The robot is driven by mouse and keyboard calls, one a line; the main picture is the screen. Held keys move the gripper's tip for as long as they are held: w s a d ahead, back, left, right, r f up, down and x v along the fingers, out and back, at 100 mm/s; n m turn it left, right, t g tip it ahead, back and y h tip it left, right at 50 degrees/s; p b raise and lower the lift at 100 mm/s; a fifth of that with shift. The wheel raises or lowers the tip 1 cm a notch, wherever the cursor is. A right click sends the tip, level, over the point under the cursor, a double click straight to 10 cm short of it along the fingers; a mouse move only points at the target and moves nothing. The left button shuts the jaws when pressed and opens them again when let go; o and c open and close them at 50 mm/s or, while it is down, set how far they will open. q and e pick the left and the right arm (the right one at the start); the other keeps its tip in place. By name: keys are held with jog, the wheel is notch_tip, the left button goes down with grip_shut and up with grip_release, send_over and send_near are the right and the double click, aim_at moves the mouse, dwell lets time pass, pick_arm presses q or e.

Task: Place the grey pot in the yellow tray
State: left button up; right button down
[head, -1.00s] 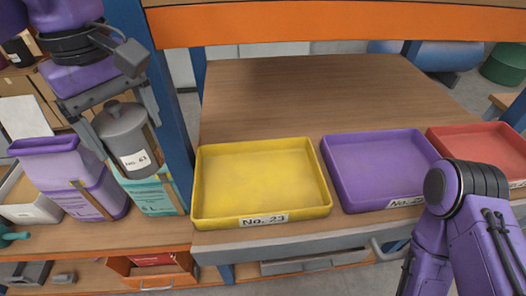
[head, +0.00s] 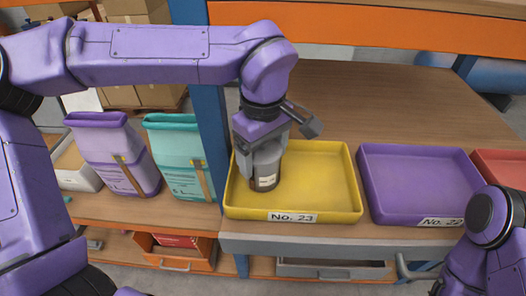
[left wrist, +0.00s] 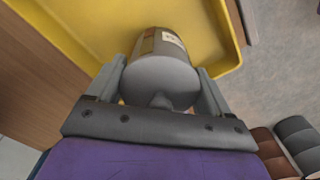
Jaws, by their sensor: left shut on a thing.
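The grey pot (head: 266,170) is upright at the left part of the yellow tray (head: 330,212), which bears the label No. 23. My left gripper (head: 264,155) comes down from above and is shut on the pot's upper part. In the left wrist view the pot (left wrist: 160,75) sits between the two fingers (left wrist: 162,88), with the yellow tray (left wrist: 90,22) around and beyond it. I cannot tell whether the pot's base touches the tray floor. Of my right arm (head: 490,230) only links show, at the lower right; its gripper is out of view.
A purple tray (head: 415,208) and a red tray (head: 500,158) stand to the right on the wooden bench (head: 400,110). A blue post (head: 212,100) rises left of the yellow tray. Purple (head: 115,155) and teal (head: 180,155) sacks stand further left. An orange beam (head: 370,28) crosses above.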

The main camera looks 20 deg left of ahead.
pick_arm(q)
jog(key=shift+w+f, duration=0.15)
jog(key=shift+w, duration=0.05)
jog(key=o, duration=0.9)
jog(key=shift+s, duration=0.1)
jog(key=shift+o, duration=0.2)
notch_tip(320, 180, up, 12)
jog(key=shift+r+b, duration=0.15)
jog(key=shift+b, duration=0.3)
